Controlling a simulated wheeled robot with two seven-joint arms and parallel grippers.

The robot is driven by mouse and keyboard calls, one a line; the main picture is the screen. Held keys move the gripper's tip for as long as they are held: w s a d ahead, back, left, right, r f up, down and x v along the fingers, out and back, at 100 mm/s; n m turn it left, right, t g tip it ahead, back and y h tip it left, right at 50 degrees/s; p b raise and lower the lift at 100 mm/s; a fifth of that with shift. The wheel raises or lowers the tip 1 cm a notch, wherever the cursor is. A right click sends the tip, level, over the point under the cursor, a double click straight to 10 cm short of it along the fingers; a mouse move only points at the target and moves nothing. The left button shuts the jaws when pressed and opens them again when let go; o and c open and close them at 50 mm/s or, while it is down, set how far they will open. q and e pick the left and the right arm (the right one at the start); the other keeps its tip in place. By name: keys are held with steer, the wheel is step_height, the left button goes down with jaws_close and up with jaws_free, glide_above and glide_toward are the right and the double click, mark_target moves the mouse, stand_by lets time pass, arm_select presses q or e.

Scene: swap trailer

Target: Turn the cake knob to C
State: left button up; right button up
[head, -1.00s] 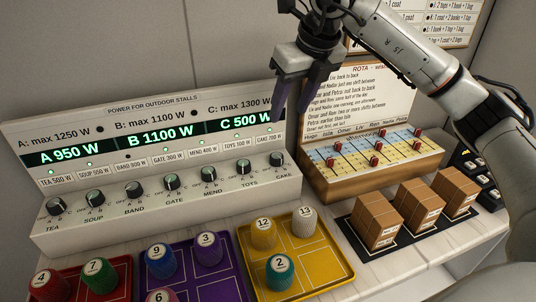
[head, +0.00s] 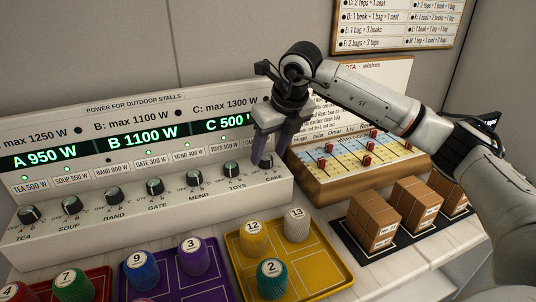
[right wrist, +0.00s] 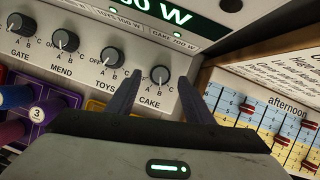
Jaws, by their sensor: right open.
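The cake knob (head: 267,161) is the rightmost round black knob on the sloped white power panel (head: 150,222). In the right wrist view the cake knob (right wrist: 160,74) has OFF printed to its left and CAKE below it. Its pointer direction is hard to read. My right gripper (head: 271,156) is open, with its dark fingers pointing down at the panel around the cake knob. In the right wrist view the fingertips (right wrist: 158,81) lie on either side of the knob. I cannot tell whether they touch it. My left gripper is not in view.
The toys knob (head: 231,170) sits just left of the cake knob. The wooden rota board (head: 318,191) with red pegs stands close on the right. A yellow tray (head: 312,262) with numbered cylinders lies in front. The panel's display (head: 145,137) reads A 950, B 1100, C 500 W.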

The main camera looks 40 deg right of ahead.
steer(key=shift+x, duration=0.85)
steer(key=shift+f, duration=0.1)
steer(key=shift+c, duration=0.4)
steer(key=c, duration=1)
steer(key=shift+o, duration=0.2)
